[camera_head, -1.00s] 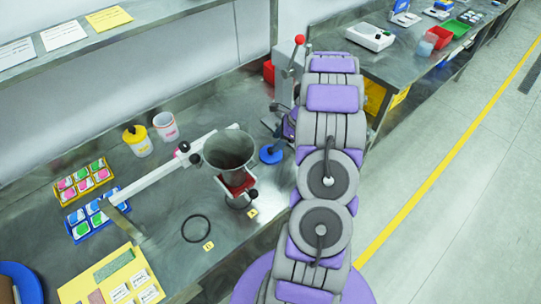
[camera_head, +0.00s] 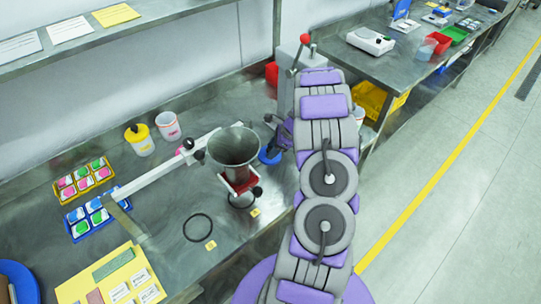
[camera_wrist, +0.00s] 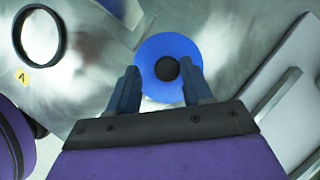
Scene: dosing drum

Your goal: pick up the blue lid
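The blue lid (camera_wrist: 152,53) is a round blue disc with a dark knob (camera_wrist: 167,68) at its middle. It lies flat on the steel bench in the wrist view. My gripper (camera_wrist: 162,75) is open, with its two dark fingers apart, one on each side of the knob in the picture. I cannot tell how high the fingertips are above the lid. In the head view the blue lid (camera_head: 269,156) shows only partly, beside the funnel and behind my arm. My gripper is mostly hidden by my arm there.
A metal funnel (camera_head: 233,147) on a red holder stands left of the lid. A black ring (camera_head: 197,228) lies on the bench, also visible in the wrist view (camera_wrist: 40,33). A grey column with a red-knobbed lever (camera_head: 305,39) stands behind the lid. Blue and yellow trays are farther left.

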